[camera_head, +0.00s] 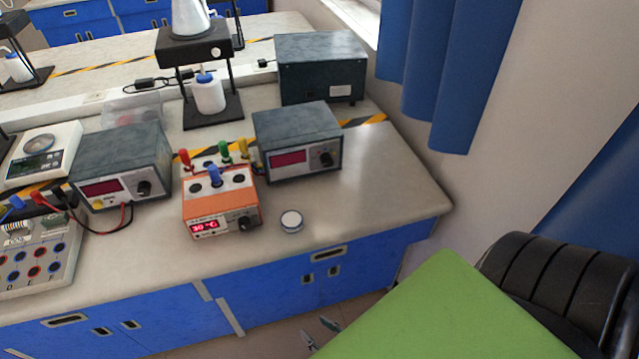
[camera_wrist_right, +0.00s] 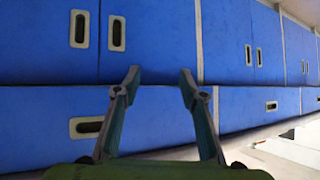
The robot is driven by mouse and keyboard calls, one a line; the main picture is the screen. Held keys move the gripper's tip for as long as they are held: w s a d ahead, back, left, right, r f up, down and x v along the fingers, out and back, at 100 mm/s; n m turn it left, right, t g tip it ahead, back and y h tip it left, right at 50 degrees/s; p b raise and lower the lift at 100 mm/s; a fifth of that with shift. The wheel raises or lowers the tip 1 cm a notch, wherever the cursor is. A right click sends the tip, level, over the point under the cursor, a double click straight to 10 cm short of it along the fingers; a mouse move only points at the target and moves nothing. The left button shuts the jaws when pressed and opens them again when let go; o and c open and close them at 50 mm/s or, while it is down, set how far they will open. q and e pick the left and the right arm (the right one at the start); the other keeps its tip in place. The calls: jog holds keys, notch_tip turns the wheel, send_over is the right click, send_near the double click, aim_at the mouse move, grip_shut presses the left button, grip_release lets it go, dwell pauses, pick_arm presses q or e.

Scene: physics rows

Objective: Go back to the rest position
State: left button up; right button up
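My right gripper (camera_head: 318,331) shows at the bottom of the head view, small and partly covered by a large green surface (camera_head: 445,310). It is below the front edge of the bench, over the floor and in front of the blue cabinets (camera_head: 285,283). In the right wrist view the two fingers of the right gripper (camera_wrist_right: 159,76) stand apart with nothing between them, facing blue cabinet doors (camera_wrist_right: 150,40). My left gripper is not in either view.
The bench (camera_head: 345,215) carries an orange heating block (camera_head: 222,212) with coloured stoppers, a round white-topped container (camera_head: 291,221), grey instruments (camera_head: 296,142), a scale (camera_head: 40,155) and a stand with a bottle (camera_head: 207,93). The bench's front right is clear. Blue curtains (camera_head: 445,70) hang at right.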

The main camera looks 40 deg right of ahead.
dwell(0.3)
jog(key=s+d+f+n+g, duration=0.2)
jog(key=s+f+g, duration=0.8)
jog(key=s+f, duration=1.1)
jog(key=s, duration=0.3)
jog(key=shift+s+n+h, duration=0.2)
jog(key=shift+n+h, duration=0.1)
jog(key=shift+n, duration=0.1)
jog(key=shift+s+d+f, duration=0.1)
